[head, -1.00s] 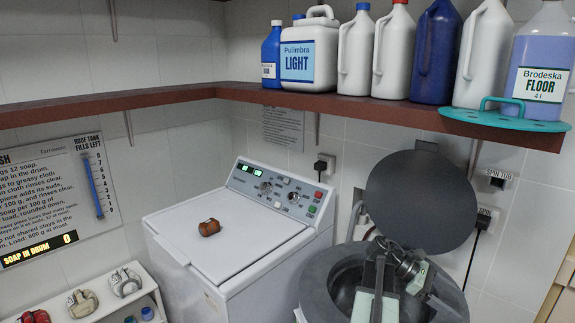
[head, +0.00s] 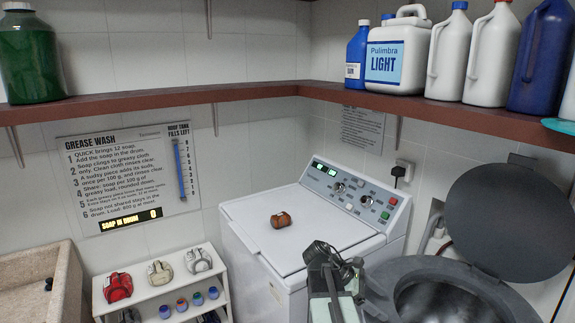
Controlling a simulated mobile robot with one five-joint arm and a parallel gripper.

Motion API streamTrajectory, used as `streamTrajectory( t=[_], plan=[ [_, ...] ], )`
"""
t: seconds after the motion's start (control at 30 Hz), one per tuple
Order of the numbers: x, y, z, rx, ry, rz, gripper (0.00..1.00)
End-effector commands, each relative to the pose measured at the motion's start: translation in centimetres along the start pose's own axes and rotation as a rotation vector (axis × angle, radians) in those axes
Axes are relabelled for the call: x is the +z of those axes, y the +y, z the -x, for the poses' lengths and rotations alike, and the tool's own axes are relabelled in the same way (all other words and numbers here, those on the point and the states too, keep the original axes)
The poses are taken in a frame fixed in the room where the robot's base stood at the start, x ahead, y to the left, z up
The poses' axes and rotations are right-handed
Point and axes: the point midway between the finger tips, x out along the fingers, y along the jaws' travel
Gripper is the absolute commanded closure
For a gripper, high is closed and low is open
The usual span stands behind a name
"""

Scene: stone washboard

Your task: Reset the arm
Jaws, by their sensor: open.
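My gripper (head: 332,262) shows at the lower middle of the head view, in front of the washing machine and just left of the spin tub. Its jaws are open and I see nothing between them. The white washing machine (head: 262,248) stands behind it with its lid shut. A small brown bundle (head: 281,220) lies on that lid, apart from the gripper. The round grey spin tub (head: 440,272) is at the lower right, its dark lid (head: 515,220) raised.
A wall shelf (head: 250,92) carries several bottles and jugs, including one labelled LIGHT (head: 398,50). A low white rack (head: 165,290) holds bundles and small cups. A stone basin (head: 40,280) is at left.

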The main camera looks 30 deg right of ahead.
Motion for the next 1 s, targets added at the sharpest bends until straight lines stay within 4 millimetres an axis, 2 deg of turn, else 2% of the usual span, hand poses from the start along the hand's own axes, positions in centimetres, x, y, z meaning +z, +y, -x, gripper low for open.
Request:
streamTrajectory(
  t=[0.03, 0.13, 0.2, 0.27, 0.33, 0.4, 0.53, 0.67, 1.0],
  plan=[
    [-3.6, -0.8, 2.9, 0.049, 0.063, 0.004, 0.26],
    [-10.3, -3.0, 8.1, 0.108, 0.211, -0.027, 0.26],
    [-14.8, -5.3, 11.5, 0.123, 0.325, -0.064, 0.26],
    [-18.4, -7.7, 14.3, 0.111, 0.43, -0.109, 0.26],
    [-22.2, -10.9, 17.4, 0.06, 0.559, -0.184, 0.26],
    [-25.4, -14.2, 20.1, -0.053, 0.693, -0.307, 0.26],
    [-28.1, -16.9, 22.5, -0.32, 0.832, -0.591, 0.26],
    [-28.7, -17.0, 23.4, -0.432, 0.842, -0.756, 0.26],
    [-28.5, -16.7, 23.1, -0.45, 0.832, -0.801, 0.26]
  ],
)
